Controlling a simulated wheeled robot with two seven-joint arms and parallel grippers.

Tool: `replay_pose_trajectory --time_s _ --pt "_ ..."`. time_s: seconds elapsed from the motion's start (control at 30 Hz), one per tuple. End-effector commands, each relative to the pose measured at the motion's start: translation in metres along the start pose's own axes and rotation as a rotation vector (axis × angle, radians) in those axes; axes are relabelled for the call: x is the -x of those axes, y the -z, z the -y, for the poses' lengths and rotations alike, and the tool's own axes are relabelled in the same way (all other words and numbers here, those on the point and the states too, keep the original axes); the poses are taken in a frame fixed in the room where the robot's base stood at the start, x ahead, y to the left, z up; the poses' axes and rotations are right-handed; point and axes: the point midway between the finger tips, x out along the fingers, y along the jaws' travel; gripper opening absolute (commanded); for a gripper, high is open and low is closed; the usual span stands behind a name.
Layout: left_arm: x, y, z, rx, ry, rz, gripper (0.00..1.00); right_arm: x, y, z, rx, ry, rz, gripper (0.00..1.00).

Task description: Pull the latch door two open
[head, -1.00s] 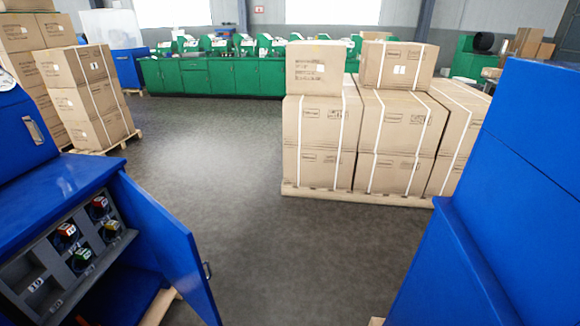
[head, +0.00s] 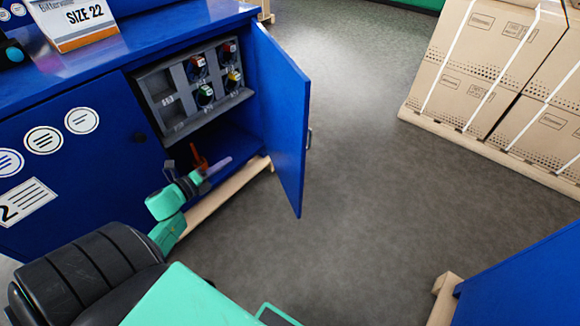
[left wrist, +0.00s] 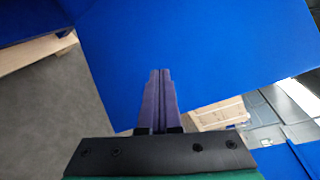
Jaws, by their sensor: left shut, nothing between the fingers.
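A blue cabinet door (head: 283,115) stands swung out from the cabinet (head: 135,60) in the head view, with a handle (head: 309,138) on its outer face. My left gripper (head: 222,166) is shut and empty, in front of the cabinet opening, on the inner side of this door. In the left wrist view the closed fingertips (left wrist: 160,73) point at a large blue panel (left wrist: 205,45); I cannot tell whether they touch it. A closed blue door (head: 70,165) to the left carries a plate marked 2 (head: 25,203). My right gripper is not in view.
A grey rack (head: 165,103) with several coloured-top items sits inside the cabinet. An orange object (head: 200,157) shows behind my left gripper. Boxes on a pallet (head: 480,150) stand at right. Another blue unit (head: 525,285) is lower right. The floor between is clear.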

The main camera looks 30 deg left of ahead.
Motion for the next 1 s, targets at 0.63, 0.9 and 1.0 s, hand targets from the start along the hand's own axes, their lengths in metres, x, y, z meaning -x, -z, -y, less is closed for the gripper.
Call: replay_pose_trajectory --time_s 0.63,0.9,1.0 --pt "-0.032 0.05 0.145 -1.114 0.587 -0.169 0.0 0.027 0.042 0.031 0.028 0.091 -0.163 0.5" --pt "-0.082 0.073 0.166 -1.111 0.585 -0.166 0.0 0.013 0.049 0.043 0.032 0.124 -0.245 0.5" --pt "-0.096 0.08 0.172 -1.109 0.584 -0.166 0.0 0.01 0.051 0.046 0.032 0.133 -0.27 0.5"
